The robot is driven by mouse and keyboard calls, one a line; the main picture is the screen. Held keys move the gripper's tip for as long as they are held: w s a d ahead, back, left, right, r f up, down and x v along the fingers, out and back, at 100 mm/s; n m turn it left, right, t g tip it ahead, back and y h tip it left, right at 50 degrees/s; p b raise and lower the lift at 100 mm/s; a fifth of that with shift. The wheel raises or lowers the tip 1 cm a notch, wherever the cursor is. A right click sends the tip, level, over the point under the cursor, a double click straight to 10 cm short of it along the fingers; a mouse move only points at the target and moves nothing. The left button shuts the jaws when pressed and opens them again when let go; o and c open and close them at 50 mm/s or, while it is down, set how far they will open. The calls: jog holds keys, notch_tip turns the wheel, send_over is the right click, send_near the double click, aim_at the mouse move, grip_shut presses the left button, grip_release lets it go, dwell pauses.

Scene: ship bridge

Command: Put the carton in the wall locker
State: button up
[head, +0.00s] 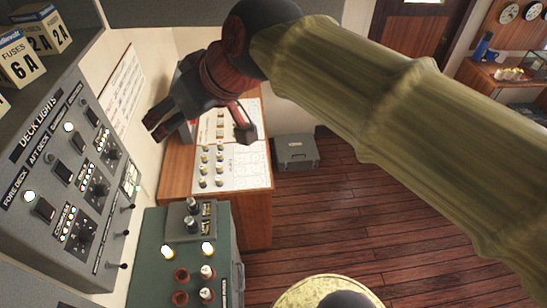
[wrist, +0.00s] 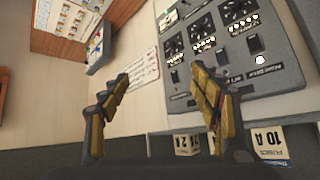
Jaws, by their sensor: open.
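In the wrist view a carton marked 10A (wrist: 270,143) shows upside down at the lower right, beyond my right finger. Which carton is the task's one I cannot tell. My gripper (head: 200,130) is open and empty, in the air over the wooden desk, right of the cartons and apart from them. It also shows in the wrist view (wrist: 162,80). I cannot make out the wall locker for certain.
The deck-lights panel (head: 72,165) has protruding switches and levers. Below my gripper is a wooden desk with a white control board (head: 235,178); a green console (head: 150,235) stands in front. A grey case (head: 296,152) sits on the floor. The plank floor right of it is clear.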

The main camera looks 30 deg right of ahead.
jog(key=s+d+f+m+g+h, duration=0.1)
jog(key=s+d+f+m+h, duration=0.1)
jog(key=s+d+f, duration=0.4)
jog(key=s+d+f+m+g+h, duration=0.1)
jog(key=s+d+f, duration=0.5)
jog(key=f, duration=0.6)
jog(key=shift+s+d+m+g+h, duration=0.3)
jog(key=shift+s+d+m+h, duration=0.05)
jog(key=shift+s+m+h, duration=0.4)
notch_tip(320, 180, down, 27)
jog(key=b, duration=2.7)
jog(key=shift+r, duration=0.2)
jog(key=shift+c, duration=0.2)
jog(key=shift+c, duration=0.6)
